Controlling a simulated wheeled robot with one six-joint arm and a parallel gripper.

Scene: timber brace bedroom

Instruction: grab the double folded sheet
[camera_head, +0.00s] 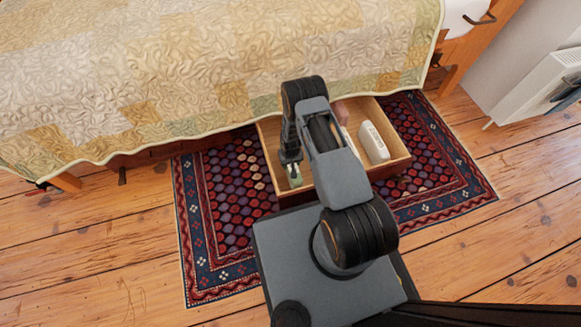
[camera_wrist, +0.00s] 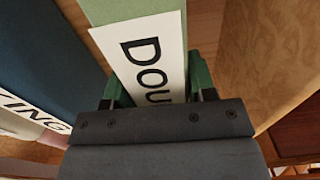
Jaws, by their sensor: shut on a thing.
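The double folded sheet (camera_wrist: 110,10) is a pale green block with a white label (camera_wrist: 152,50) whose visible letters read "DOU". In the wrist view it stands between the two fingers of my gripper (camera_wrist: 160,88), which is shut on it. In the head view a small part of the pale green sheet (camera_head: 295,180) shows at the left side of the open wooden drawer (camera_head: 305,187). My gripper (camera_head: 291,158) is over that left side. My arm hides the middle of the drawer, and the sheet's lower part is hidden.
A dark blue item (camera_wrist: 45,55) with a label ending in "ING" is left of the sheet. A white box (camera_head: 374,141) and a pinkish item (camera_head: 341,112) are in the drawer. The quilted bed (camera_head: 200,70) overhangs behind it. The drawer's wooden wall (camera_wrist: 255,50) is close at right.

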